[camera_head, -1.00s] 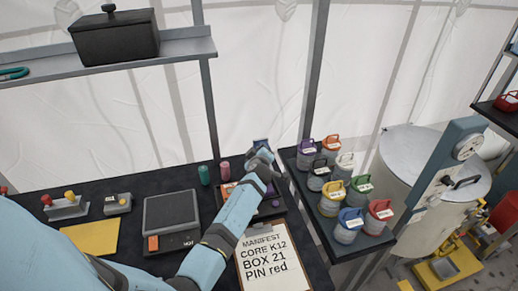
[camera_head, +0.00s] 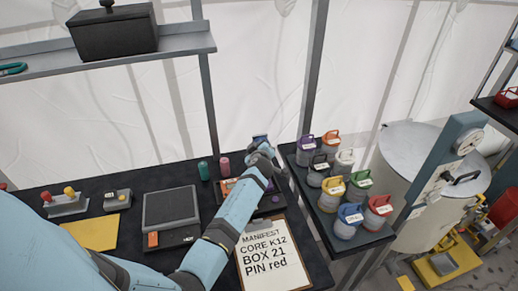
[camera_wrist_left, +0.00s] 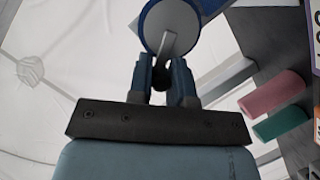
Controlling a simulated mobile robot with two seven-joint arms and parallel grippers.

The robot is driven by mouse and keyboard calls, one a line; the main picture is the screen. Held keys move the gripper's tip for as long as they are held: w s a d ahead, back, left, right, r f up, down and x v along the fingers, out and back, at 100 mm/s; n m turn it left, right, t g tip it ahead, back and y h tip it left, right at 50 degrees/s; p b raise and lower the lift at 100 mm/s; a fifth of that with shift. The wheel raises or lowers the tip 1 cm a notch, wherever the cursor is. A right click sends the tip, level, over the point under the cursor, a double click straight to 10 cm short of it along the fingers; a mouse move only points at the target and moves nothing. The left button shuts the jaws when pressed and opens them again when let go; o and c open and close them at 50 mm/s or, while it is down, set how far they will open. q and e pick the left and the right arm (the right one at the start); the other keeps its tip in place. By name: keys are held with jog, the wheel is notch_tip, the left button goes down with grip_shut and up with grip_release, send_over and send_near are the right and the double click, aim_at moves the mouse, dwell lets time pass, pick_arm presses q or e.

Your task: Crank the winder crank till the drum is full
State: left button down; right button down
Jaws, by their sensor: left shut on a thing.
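The winder (camera_head: 259,138) stands at the back right of the black bench, mostly hidden behind my left gripper (camera_head: 264,150). In the left wrist view its drum (camera_wrist_left: 150,22) shows as a round, pale disc with a blue rim. A grey crank arm (camera_wrist_left: 167,42) crosses its face and points down toward my gripper. My left gripper (camera_wrist_left: 165,82) is shut on the crank's dark knob (camera_wrist_left: 158,86), which shows between the fingers. How full the drum is cannot be told. My right gripper is not in view.
Teal (camera_head: 203,170) and pink (camera_head: 225,167) cylinders stand just left of the winder. A manifest clipboard (camera_head: 270,262) lies in front. A rack of lidded jars (camera_head: 345,222) stands close on the right. A scale (camera_head: 170,208) sits left.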

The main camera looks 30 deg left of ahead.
pick_arm(q)
jog(key=w+d+m+g+y+b, duration=0.1)
jog(key=m+g+y+b, duration=0.1)
jog(key=m+b, duration=0.2)
jog(key=w+d+f+m+g+y+b, duration=0.1)
jog(key=w+m+g+y+b, duration=0.1)
jog(key=m+b, duration=0.2)
jog(key=w+d+f+m+g+y+b, duration=0.1)
jog(key=m+g+y+b, duration=0.1)
jog(key=m+b, duration=0.3)
jog(key=shift+w+d+f+m+y, duration=0.2)
jog(key=shift+w+d+m+y, duration=0.15)
jog(key=shift+m, duration=0.45)
jog(key=shift+f+m+y+b, duration=0.25)
jog(key=shift+m+y+b, duration=0.2)
jog(key=shift+m, duration=0.45)
jog(key=c, duration=1.1)
grip_release()
jog(key=shift+o, duration=0.2)
